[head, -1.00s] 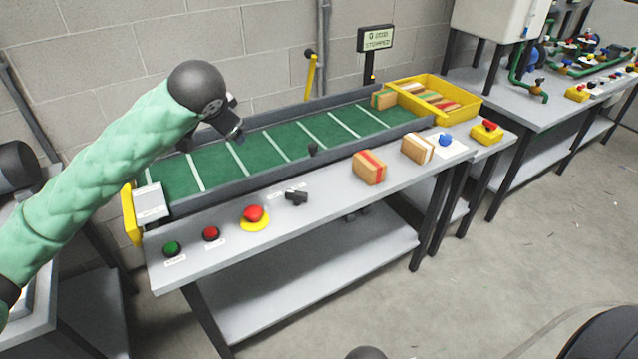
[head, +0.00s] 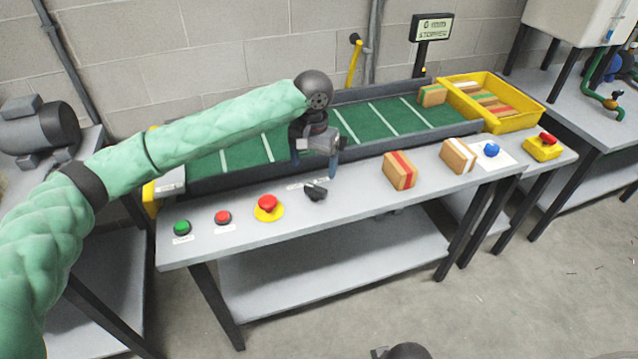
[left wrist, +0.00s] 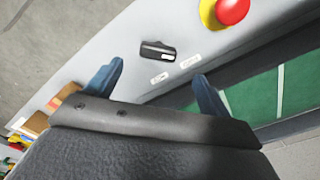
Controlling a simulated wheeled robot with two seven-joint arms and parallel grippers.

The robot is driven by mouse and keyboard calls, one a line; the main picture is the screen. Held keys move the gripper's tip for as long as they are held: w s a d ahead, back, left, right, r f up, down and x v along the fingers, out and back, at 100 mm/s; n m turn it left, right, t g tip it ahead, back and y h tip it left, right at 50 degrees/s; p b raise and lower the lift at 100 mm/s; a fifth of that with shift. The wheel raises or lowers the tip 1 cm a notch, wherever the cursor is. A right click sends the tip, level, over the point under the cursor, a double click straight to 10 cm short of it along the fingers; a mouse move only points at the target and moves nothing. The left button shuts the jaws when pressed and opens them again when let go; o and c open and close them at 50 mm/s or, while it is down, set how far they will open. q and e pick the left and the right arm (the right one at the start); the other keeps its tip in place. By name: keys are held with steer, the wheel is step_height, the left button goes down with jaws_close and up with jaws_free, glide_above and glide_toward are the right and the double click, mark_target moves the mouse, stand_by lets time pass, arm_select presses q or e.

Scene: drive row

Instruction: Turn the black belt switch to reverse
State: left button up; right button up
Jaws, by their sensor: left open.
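The black belt switch (head: 315,191) sits on the grey front ledge of the conveyor, right of the red mushroom button (head: 267,204). It also shows in the left wrist view (left wrist: 157,51), beyond the fingertips, with two small white labels beside it. My left gripper (head: 314,172) is above the ledge, just behind and above the switch, pointing down. Its blue fingers are apart and empty, and in the left wrist view they (left wrist: 151,81) stand on either side with the switch between and ahead. The label writing is too small to read.
A green button (head: 182,228) and a red button (head: 222,217) lie to the left. Two striped boxes, a red-banded one (head: 400,170) and a white-banded one (head: 458,156), stand right of the switch. A yellow tray (head: 513,122) sits at the belt's end. The display (head: 432,28) reads stopped.

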mark_target(315, 187)
arm_select(q)
steer(key=shift+d+f, duration=0.15)
steer(key=shift+f, duration=0.05)
step_height(315, 187, down, 7)
steer(key=shift+w+d+p, duration=0.1)
steer(key=shift+p, duration=0.5)
steer(key=shift+f, duration=0.3)
arm_select(e)
steer(key=shift+s+d+r, duration=0.2)
steer(key=shift+d+r, duration=0.25)
steer(key=shift+r, duration=0.05)
steer(key=shift+s+d+r, duration=0.15)
steer(key=shift+d+r, duration=0.25)
steer(key=shift+r, duration=0.05)
